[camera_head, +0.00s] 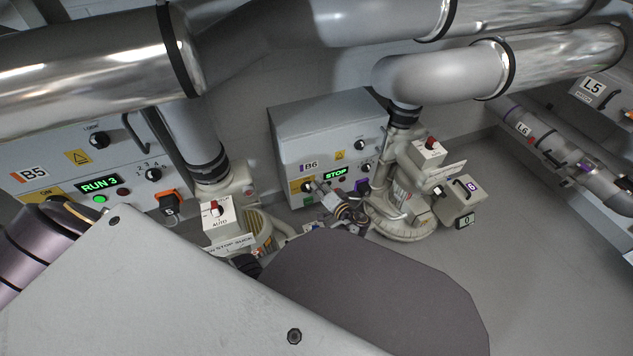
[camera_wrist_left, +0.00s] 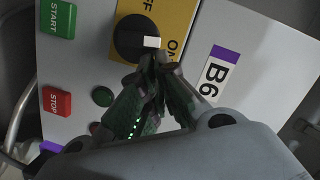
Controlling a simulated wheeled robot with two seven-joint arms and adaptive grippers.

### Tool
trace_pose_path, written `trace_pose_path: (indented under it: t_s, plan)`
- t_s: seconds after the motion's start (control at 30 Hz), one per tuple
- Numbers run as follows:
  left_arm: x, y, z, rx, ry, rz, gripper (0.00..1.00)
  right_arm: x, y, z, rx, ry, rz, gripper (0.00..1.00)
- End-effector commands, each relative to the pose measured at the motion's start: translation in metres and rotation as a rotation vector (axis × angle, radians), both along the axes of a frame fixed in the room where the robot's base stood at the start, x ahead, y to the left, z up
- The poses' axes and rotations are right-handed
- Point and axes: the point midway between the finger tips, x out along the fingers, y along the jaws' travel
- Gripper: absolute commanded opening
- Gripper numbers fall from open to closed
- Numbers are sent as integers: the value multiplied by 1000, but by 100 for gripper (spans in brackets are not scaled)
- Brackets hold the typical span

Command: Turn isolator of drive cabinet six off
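Drive cabinet B6 (camera_head: 325,128) stands in the middle of the head view; its display reads STOP. Its isolator is a round black knob (camera_wrist_left: 135,38) on a yellow plate (camera_wrist_left: 181,12) in the left wrist view, with OFF and ON lettering. The knob's white mark (camera_wrist_left: 151,42) points toward ON. My left gripper (camera_wrist_left: 158,64) has its fingertips close together at the knob's edge, just below the white mark; whether they touch is unclear. In the head view the left gripper (camera_head: 322,191) reaches the cabinet's lower left front. My right gripper is not in view.
Green START (camera_wrist_left: 58,18) and red STOP (camera_wrist_left: 57,102) buttons sit near the knob. Cabinet B5 (camera_head: 60,150), showing RUN 3, stands left. Large pipes (camera_head: 290,35) cross above. Floor at right is clear.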

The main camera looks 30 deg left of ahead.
Motion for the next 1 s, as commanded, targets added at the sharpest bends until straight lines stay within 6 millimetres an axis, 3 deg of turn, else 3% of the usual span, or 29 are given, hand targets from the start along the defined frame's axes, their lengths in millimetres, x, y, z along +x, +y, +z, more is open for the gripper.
trace_pose_path:
  t_s: [1.0]
  plan:
    - [-4,2,-3,-6,0,3,0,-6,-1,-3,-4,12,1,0]
